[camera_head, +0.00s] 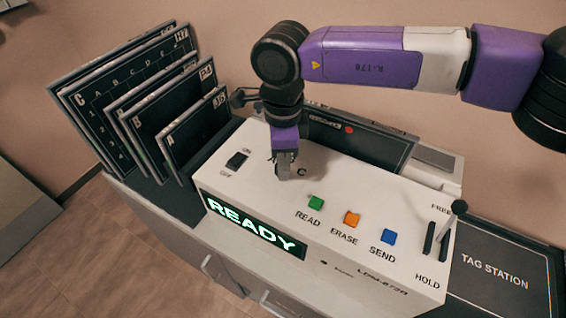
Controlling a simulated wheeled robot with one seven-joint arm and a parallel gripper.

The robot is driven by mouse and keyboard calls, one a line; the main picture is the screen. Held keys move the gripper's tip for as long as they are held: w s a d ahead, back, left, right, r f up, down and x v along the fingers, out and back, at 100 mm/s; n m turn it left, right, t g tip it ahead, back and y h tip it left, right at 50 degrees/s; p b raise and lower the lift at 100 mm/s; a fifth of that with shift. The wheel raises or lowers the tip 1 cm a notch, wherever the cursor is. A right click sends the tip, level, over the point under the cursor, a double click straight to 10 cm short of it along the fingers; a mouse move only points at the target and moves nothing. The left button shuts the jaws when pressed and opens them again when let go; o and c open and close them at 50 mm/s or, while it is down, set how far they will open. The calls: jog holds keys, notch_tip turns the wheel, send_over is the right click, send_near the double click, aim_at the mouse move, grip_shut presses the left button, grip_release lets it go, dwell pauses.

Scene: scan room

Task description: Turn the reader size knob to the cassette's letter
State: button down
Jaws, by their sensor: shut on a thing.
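The reader (340,190) is a white box with a lit green READY display (250,226). My gripper (284,174) points down at its top and is shut on the size knob, which it mostly hides. A letter C shows just right of the gripper; other knob letters and the pointer are hidden. A dark cassette (375,150) with a red dot and a label that seems to read EXPOSED lies behind the reader's top; I cannot make out a size letter on it.
Cassettes marked C (90,100), B (150,115) and A (195,135) stand in a rack at left. An ON/OFF switch (236,160), green READ, orange ERASE and blue SEND buttons, and a FREE/HOLD lever (450,220) surround the gripper. The tag station (500,270) is at right.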

jog(key=shift+r, duration=0.1)
dwell(0.3)
jog(key=c, duration=1.1)
grip_release()
jog(key=shift+o, duration=0.2)
jog(key=shift+r+b, duration=0.5)
jog(key=shift+r, duration=3.35)
jog(key=shift+s, duration=0.1)
